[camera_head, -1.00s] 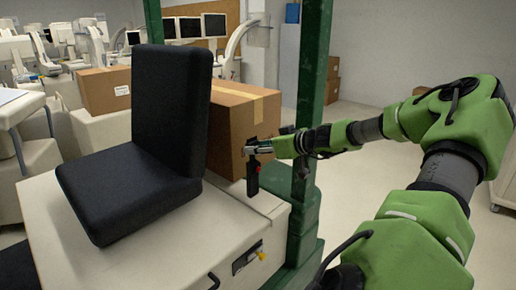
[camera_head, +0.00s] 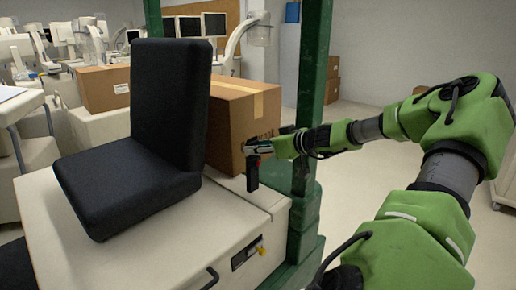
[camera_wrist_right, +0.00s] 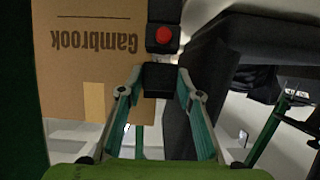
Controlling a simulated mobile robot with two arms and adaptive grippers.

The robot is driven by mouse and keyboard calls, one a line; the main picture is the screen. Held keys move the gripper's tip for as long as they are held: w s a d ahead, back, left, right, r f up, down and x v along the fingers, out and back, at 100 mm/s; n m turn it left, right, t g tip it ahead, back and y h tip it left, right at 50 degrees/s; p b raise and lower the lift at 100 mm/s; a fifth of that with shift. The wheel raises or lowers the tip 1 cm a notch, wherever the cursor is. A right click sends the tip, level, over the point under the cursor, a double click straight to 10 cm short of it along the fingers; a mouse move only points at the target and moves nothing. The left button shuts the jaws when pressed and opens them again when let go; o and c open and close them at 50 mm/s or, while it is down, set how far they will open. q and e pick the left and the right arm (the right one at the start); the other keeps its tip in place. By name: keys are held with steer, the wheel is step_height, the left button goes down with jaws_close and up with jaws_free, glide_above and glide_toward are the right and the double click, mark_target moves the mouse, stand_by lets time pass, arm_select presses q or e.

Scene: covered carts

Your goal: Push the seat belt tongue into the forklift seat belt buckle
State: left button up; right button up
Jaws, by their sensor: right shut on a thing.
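My right gripper (camera_head: 251,150) is shut on the dark seat belt tongue, just above the buckle beside the black seat. In the right wrist view, the tongue's black grip (camera_wrist_right: 158,79) sits between the fingers. The black buckle (camera_head: 252,180) stands upright at the seat's right side; its red button (camera_wrist_right: 163,36) shows in the wrist view. The tongue and buckle are lined up and very close, with a thin strip of metal between them. I cannot tell how deep the metal plate is in the slot. My left gripper is not in view.
The black seat (camera_head: 165,110) stands on a cream base (camera_head: 150,250). A green post (camera_head: 310,70) rises close behind my right wrist. A cardboard box (camera_head: 238,110) is behind the buckle; its lettering shows in the wrist view. Open floor lies to the right.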

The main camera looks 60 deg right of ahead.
steer(key=shift+a+f+b, duration=0.1)
steer(key=shift+f+b, duration=0.55)
steer(key=shift+f, duration=0.05)
steer(key=o, duration=1.2)
steer(key=shift+s+r, duration=0.15)
steer(key=shift+s, duration=0.1)
steer(key=v, duration=1.1)
steer(key=shift+s, duration=0.25)
steer(key=shift+r, duration=0.1)
